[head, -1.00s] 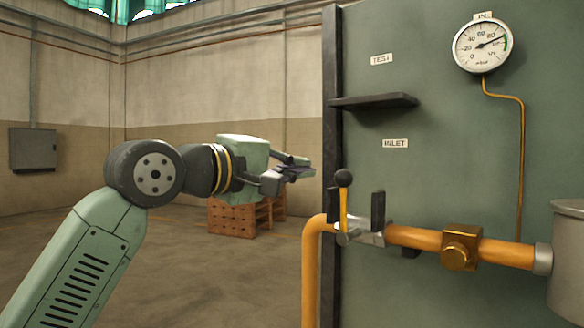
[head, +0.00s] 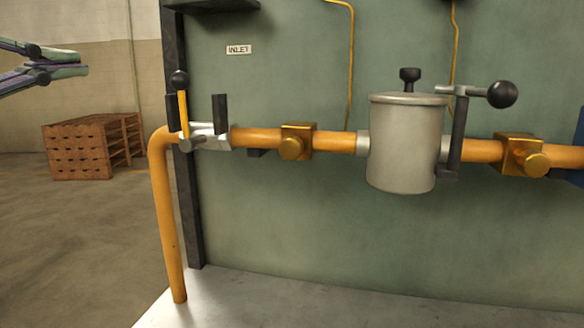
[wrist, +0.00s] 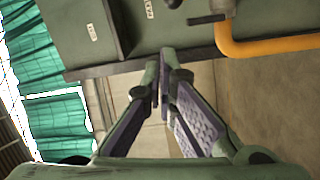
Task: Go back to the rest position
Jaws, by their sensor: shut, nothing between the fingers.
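My gripper (head: 62,68) shows at the upper left edge of the head view, with only its fingers in the picture. In the wrist view the fingers of my gripper (wrist: 158,85) come together at their tips, and nothing is between them. The gripper is in free air, left of the green panel (head: 290,215) and apart from the inlet valve (head: 205,130). The valve's yellow handle with a black knob (head: 182,105) stands upright between two black posts. The rest of my arm is outside the head view.
An orange pipe (head: 165,215) rises from the pale base (head: 260,300) and runs right through a brass fitting (head: 296,142) to a grey canister (head: 405,145) with a black-knobbed lever (head: 460,120). Brown crates (head: 78,150) stand on the floor behind. The floor at left is open.

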